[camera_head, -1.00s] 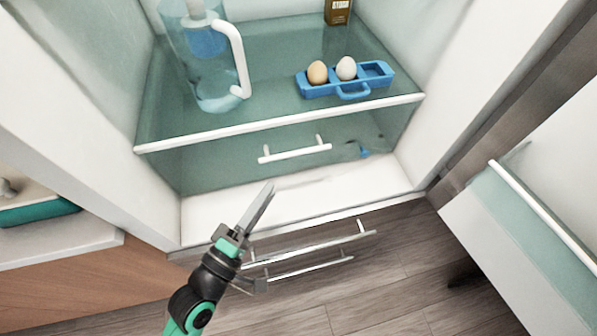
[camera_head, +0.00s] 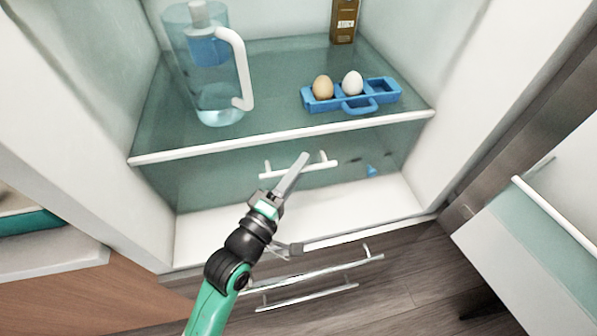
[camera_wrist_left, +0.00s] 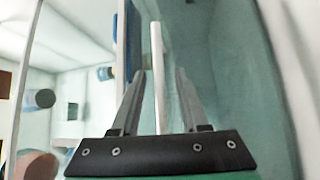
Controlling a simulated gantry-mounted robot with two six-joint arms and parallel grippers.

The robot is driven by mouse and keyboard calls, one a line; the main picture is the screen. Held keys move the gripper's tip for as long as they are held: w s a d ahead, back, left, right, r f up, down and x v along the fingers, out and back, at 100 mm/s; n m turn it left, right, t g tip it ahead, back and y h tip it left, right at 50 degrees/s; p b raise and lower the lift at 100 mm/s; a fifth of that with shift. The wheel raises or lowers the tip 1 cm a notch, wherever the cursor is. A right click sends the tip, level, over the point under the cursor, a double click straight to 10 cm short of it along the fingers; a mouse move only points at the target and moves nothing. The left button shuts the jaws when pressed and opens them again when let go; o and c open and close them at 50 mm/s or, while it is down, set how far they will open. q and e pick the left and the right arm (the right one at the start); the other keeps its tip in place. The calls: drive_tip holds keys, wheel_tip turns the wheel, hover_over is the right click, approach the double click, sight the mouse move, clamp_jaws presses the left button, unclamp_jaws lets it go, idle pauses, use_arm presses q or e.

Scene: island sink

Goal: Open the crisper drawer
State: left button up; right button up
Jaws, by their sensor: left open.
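The crisper drawer (camera_head: 225,182) has a clear greenish front below the fridge shelf and looks shut. Its white bar handle (camera_head: 322,166) sits at the middle of the front. My left gripper (camera_head: 303,158) overlaps the handle in the head view and hides part of it. In the left wrist view the handle (camera_wrist_left: 157,60) is an upright white bar between the two open fingers (camera_wrist_left: 160,78). I cannot tell whether a finger touches it. My right gripper is not in view.
The shelf above (camera_head: 275,132) holds a water pitcher (camera_head: 212,70), a blue egg tray (camera_head: 385,88) with two eggs, and a brown carton (camera_head: 344,22). Lower drawer handles (camera_head: 320,290) are near my arm. The open fridge door (camera_head: 525,240) stands at right.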

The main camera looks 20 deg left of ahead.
use_arm(q)
clamp_jaws()
idle(1.4)
